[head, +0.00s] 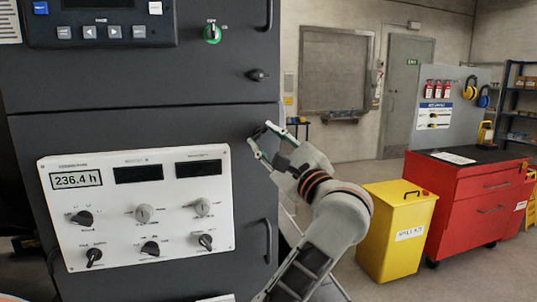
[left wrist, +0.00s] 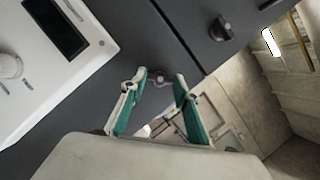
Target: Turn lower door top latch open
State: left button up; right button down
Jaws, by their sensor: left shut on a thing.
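The lower door (head: 120,262) of the dark grey genset cabinet carries a white control panel (head: 135,215). Its top latch (head: 259,131) sits near the upper right corner, mostly hidden by my fingers. My left gripper (head: 260,134) is at this latch, with one finger on each side, shut on it. In the left wrist view, the teal-padded fingers (left wrist: 160,84) close in on the latch (left wrist: 161,77) at their tips. How far the latch is turned cannot be made out. My right gripper is not in view.
The upper door's black latch (head: 258,75) is just above, also in the left wrist view (left wrist: 221,27). A vertical handle (head: 268,240) is below on the lower door. A yellow bin (head: 396,230) and a red tool cabinet (head: 468,205) stand to the right on the floor.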

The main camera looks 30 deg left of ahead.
pick_arm(q)
jog(key=shift+w+f+n+b, duration=0.15)
jog(key=shift+f+n+b, duration=0.25)
jog(key=shift+n, duration=0.2)
jog(key=shift+d+r+n+g+b, duration=0.15)
jog(key=shift+n+g+b, duration=0.5)
jog(key=shift+n, duration=0.45)
jog(key=shift+r+n+g+h+b, duration=0.1)
jog(key=shift+n+g+h+b, duration=0.35)
jog(key=shift+n, duration=0.55)
jog(key=n, duration=0.1)
jog(key=n+b, duration=0.1)
jog(key=shift+r+n+g+h, duration=0.2)
jog(key=shift+n+g+h, duration=0.1)
jog(key=shift+n, duration=0.1)
jog(key=shift+r+n, duration=0.15)
jog(key=shift+n, duration=0.45)
jog(key=shift+r+n+g+h+b, duration=0.1)
jog(key=shift+n+g+h+b, duration=0.25)
jog(key=shift+n, duration=0.35)
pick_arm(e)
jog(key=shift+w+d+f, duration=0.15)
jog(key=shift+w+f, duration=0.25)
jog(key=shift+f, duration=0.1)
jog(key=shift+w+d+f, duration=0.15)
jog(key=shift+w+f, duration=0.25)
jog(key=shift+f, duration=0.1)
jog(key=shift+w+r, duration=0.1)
